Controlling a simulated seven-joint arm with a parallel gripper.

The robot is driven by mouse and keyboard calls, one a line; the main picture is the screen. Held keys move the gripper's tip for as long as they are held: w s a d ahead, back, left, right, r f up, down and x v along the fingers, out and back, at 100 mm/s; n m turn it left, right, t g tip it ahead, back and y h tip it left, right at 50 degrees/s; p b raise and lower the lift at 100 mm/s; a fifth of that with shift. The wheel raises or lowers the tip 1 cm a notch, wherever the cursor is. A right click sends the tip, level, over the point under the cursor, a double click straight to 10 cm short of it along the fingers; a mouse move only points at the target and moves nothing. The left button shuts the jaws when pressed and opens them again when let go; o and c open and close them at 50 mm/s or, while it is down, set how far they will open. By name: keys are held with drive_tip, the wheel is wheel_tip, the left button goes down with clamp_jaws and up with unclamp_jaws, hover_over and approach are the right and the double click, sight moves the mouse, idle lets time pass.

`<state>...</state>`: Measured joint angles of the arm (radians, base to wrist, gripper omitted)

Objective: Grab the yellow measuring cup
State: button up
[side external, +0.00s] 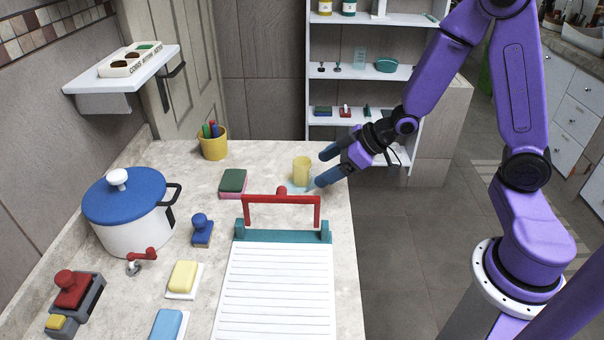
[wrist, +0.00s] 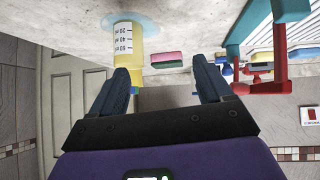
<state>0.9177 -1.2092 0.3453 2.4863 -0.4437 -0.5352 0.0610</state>
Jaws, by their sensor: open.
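The yellow measuring cup (side external: 302,168) stands upright on a pale blue disc (side external: 296,186) near the right edge of the counter. In the wrist view, which looks upside down, the cup (wrist: 126,42) shows a white scale with dark marks. My gripper (side external: 325,167) is open and empty, just right of the cup in the side view, with its fingers pointing toward it. In the wrist view my gripper (wrist: 162,76) has its left finger in line with the cup, and the cup is not centred between the fingers. I cannot tell whether that finger touches it.
A red-handled teal clamp (side external: 282,230) with a lined sheet (side external: 275,290) stands in front of the cup. A green and pink block (side external: 232,183) lies left of it. A yellow pen holder (side external: 213,146) and a blue-lidded pot (side external: 130,225) stand farther left. Shelves (side external: 345,71) stand behind.

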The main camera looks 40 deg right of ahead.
sight(302, 162)
drive_tip(key=w+d, duration=0.1)
drive_tip(key=w+d+m+t+y, duration=0.1)
drive_tip(key=w+d+t, duration=0.1)
drive_tip(key=shift+w+d+f+y, duration=0.2)
drive_tip(key=shift+d+f+y, duration=0.1)
drive_tip(key=shift+d, duration=0.05)
drive_tip(key=x, duration=0.7)
drive_tip(key=shift+w+a, duration=0.1)
drive_tip(key=shift+w, duration=0.1)
drive_tip(key=c, duration=1.1)
